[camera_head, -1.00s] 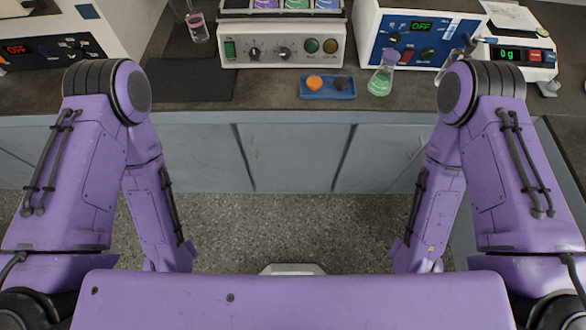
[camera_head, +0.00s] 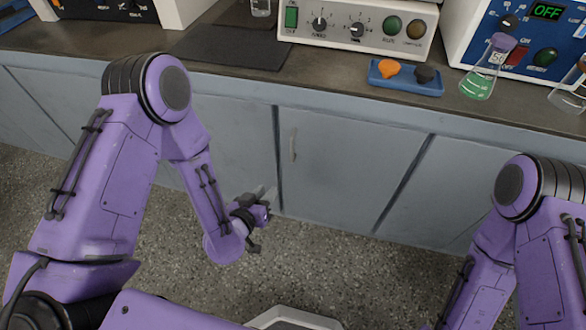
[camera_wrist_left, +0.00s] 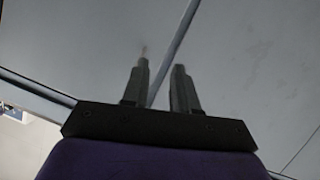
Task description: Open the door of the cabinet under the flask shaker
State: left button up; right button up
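A cream instrument (camera_head: 362,30) with knobs stands on the bench; I cannot tell for sure that it is the flask shaker. My left gripper (camera_head: 268,194) is low in front of the cabinets, near the seam left of that door. In the left wrist view its two fingers (camera_wrist_left: 160,72) stand apart with nothing between them, facing the cabinet front and a seam. My right gripper is out of view.
The bench top (camera_head: 290,85) overhangs the cabinets. A blue tray (camera_head: 405,80) and a flask of green liquid (camera_head: 485,72) stand near its front edge, by a blue instrument (camera_head: 520,40). Speckled floor (camera_head: 340,265) before the cabinets is clear.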

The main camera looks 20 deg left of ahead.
aim_at(291, 147)
pick_arm(q)
jog(key=w+d+r+m+t+h, duration=0.1)
jog(key=w+d+r+m+t, duration=0.1)
jog(key=w+r+m+t, duration=0.3)
jog(key=shift+n+g, duration=0.4)
jog(key=shift+n, duration=0.3)
jog(key=w, duration=0.3)
jog(key=w+d, duration=0.1)
jog(key=w, duration=0.2)
jog(key=w+d+p, duration=0.1)
jog(key=w, duration=0.2)
jog(key=shift+r, duration=0.4)
jog(key=shift+s, duration=0.1)
grip_shut()
